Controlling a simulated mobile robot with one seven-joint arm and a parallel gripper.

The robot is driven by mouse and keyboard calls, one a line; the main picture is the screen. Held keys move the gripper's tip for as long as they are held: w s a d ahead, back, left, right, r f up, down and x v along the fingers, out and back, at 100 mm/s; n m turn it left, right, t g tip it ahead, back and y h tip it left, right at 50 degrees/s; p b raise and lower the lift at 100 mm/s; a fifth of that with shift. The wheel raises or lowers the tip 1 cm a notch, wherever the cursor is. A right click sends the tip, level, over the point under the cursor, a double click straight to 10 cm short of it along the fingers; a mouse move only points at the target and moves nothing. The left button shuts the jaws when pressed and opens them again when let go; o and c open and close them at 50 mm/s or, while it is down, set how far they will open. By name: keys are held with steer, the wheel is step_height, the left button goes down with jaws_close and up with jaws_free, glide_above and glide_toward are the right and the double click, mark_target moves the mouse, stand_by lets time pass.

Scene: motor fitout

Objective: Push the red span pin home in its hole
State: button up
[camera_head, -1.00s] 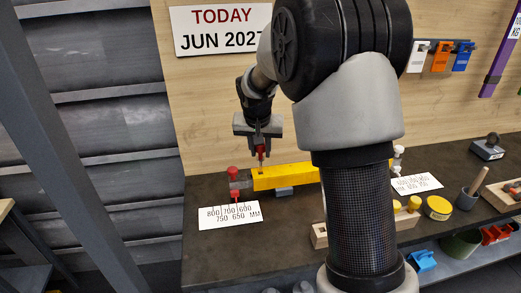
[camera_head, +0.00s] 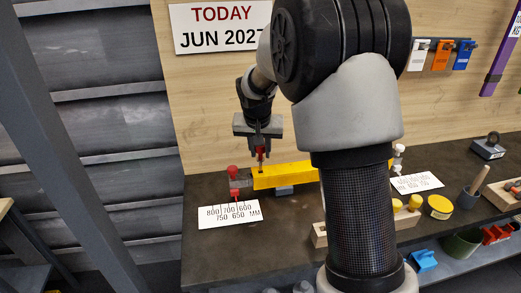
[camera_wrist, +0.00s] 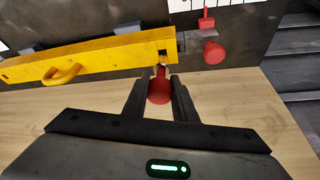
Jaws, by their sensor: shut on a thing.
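The red span pin (camera_wrist: 159,91) is between the fingers of my gripper (camera_wrist: 158,95), which is shut on it. In the wrist view its red head faces the camera and its narrower end points to the end of the yellow beam (camera_wrist: 95,57). The pin tip is at or just above the hole near that end. I cannot tell whether it has entered. In the head view my gripper (camera_head: 260,148) holds the red pin (camera_head: 260,154) above the left end of the yellow beam (camera_head: 285,176). The hole is mostly hidden by the pin.
A red knob (camera_head: 232,172) and a red pointer stand left of the beam end, beside a white number card (camera_head: 229,216). A wooden block (camera_head: 319,235) is in front. The wood back wall (camera_head: 210,110) rises close behind my gripper.

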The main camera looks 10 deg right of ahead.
mark_target(260, 159)
steer(key=shift+f+b, duration=1.65)
steer(key=shift+f, duration=0.6)
steer(key=o, duration=1.1)
steer(key=shift+o, duration=0.2)
steer(key=p+v, duration=0.2)
steer(key=v, duration=1.5)
steer(key=shift+r, duration=0.2)
steer(key=shift+s, duration=0.1)
